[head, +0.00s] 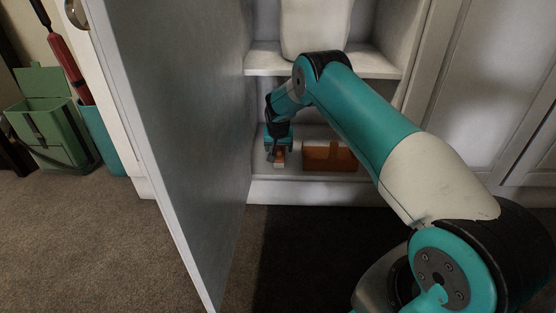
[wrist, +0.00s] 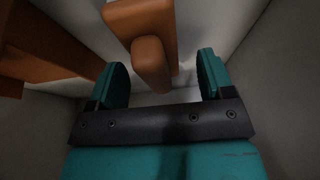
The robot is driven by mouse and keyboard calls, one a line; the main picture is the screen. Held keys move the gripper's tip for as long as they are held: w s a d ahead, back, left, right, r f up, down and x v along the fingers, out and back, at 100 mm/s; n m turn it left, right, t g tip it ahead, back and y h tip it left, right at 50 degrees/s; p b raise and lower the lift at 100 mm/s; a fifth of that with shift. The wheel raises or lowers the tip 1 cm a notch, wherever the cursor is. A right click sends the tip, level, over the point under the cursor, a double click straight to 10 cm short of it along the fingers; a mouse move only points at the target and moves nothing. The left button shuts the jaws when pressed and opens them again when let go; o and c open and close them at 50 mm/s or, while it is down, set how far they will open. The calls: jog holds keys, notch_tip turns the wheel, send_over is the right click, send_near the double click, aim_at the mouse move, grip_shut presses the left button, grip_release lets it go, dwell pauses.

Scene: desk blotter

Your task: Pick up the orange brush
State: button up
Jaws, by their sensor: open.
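The orange brush (head: 280,156) is on the floor of the open cupboard, a small orange piece with a pale part below it. My gripper (head: 275,159) reaches down at it and hides part of it. In the wrist view, the brush's rounded orange handle (wrist: 150,62) points toward my gripper (wrist: 162,62), with its wider orange part beyond. My two teal fingers are apart, one on each side of the handle, with gaps visible. I cannot tell exactly how deep the handle sits between them.
A brown-orange box (head: 330,157) stands right of the brush; an orange-brown surface (wrist: 40,48) shows at the wrist view's left. A shelf (head: 372,65) with a white container (head: 314,28) is above. The open door (head: 185,120) is left. A green bin (head: 52,125) stands outside.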

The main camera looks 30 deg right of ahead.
jog(key=shift+w+d+f, duration=0.1)
jog(key=shift+d+f, duration=0.25)
jog(key=shift+f, duration=0.35)
jog(key=shift+r, duration=0.1)
jog(key=shift+a, duration=0.15)
jog(key=c, duration=1)
jog(key=shift+c, duration=0.2)
jog(key=shift+r, duration=0.1)
